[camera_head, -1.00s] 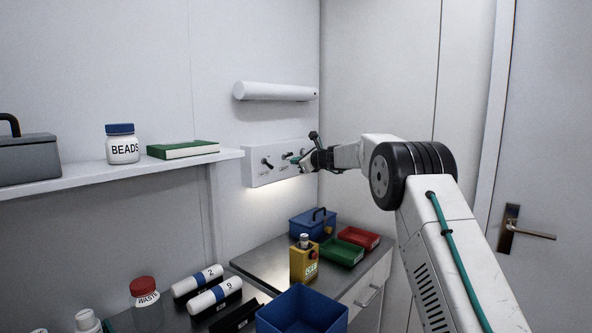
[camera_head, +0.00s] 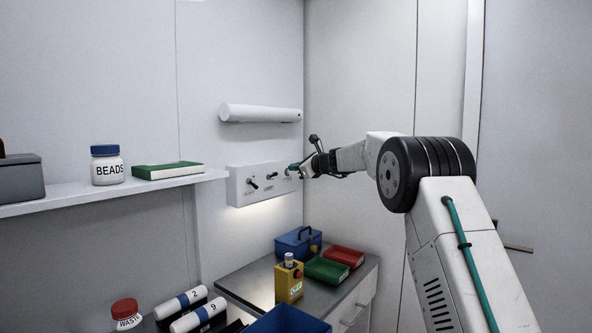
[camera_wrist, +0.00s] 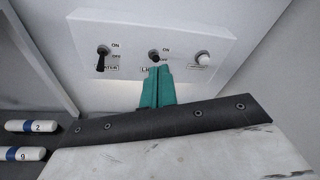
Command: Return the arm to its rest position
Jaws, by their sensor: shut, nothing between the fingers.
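My gripper (camera_head: 296,168) is at the end of my outstretched arm, at the right end of the white switch panel on the wall (camera_head: 236,190). In the wrist view its teal fingers (camera_wrist: 158,72) are together, with nothing between them. Their tips are just below the middle switch of the panel (camera_wrist: 128,30) and partly cover its label. I cannot tell whether they touch the panel. The left switch (camera_wrist: 102,58) has a black lever tilted down, and a round white knob (camera_wrist: 202,58) is on the right.
Below the panel, a counter (camera_head: 245,283) holds a blue toolbox (camera_head: 297,243), a yellow box (camera_head: 288,284), and green (camera_head: 327,270) and red (camera_head: 344,256) trays. A door stands at right.

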